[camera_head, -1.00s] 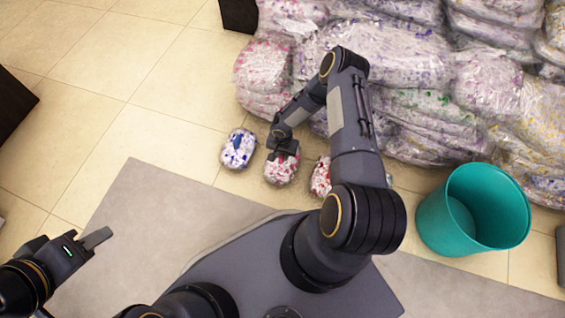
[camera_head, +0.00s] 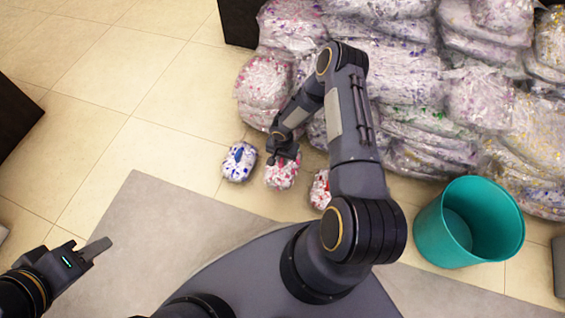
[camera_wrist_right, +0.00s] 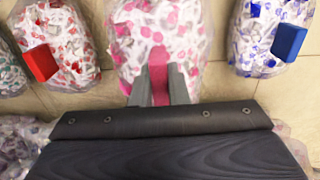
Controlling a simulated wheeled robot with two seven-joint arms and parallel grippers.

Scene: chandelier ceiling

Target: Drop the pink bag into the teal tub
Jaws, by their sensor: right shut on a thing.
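The pink bag (camera_head: 282,175), clear plastic with pink and white pieces, is between two similar bags in the head view. My right gripper (camera_head: 283,153) is over it. In the right wrist view, my right gripper's fingers (camera_wrist_right: 160,86) are shut on the pink tab of the pink bag (camera_wrist_right: 155,30). I cannot tell whether the bag touches the floor. The teal tub (camera_head: 432,232) stands upright on the floor at the right, and the inside that shows is empty. My left gripper (camera_head: 88,250) is at lower left, away from the bags; its finger gap is unclear.
A blue bag (camera_head: 239,162) is left of the pink bag and a red bag (camera_head: 319,190) is right of it, partly behind my arm. Large stacked bags (camera_head: 410,75) fill the back right. A grey mat (camera_head: 140,230) and open tiles are at left.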

